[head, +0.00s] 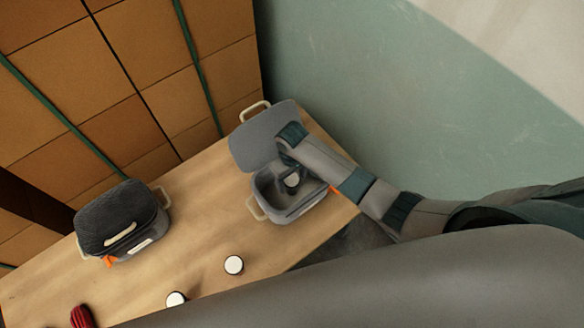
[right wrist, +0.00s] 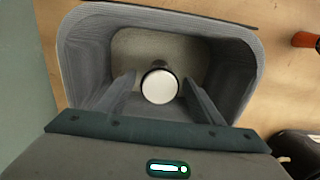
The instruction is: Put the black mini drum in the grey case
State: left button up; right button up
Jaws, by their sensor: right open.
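The grey case (head: 262,190) stands open on the table, with its lid (head: 262,138) tilted back. A mini drum (head: 292,180) with a white head and a dark rim is inside the case. In the right wrist view the drum (right wrist: 159,87) shows from above, over the case floor. My right gripper (right wrist: 160,78) reaches down into the case (right wrist: 82,60). Its two fingers are open, one on each side of the drum, with a visible gap to it. The drum's lower body is hidden under its head. My left gripper is not in view.
Two more white-headed drums (head: 234,264) (head: 176,299) stand on the wooden table (head: 200,215). A closed black case (head: 120,218) is at the left, and a red object (head: 82,316) is at the front left. Stacked boxes (head: 140,80) and a green wall (head: 360,80) are behind.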

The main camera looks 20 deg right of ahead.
notch_tip(320, 180, up, 8)
jog(key=shift+f+b, duration=0.1)
jog(key=shift+b, duration=0.3)
dwell(1.0)
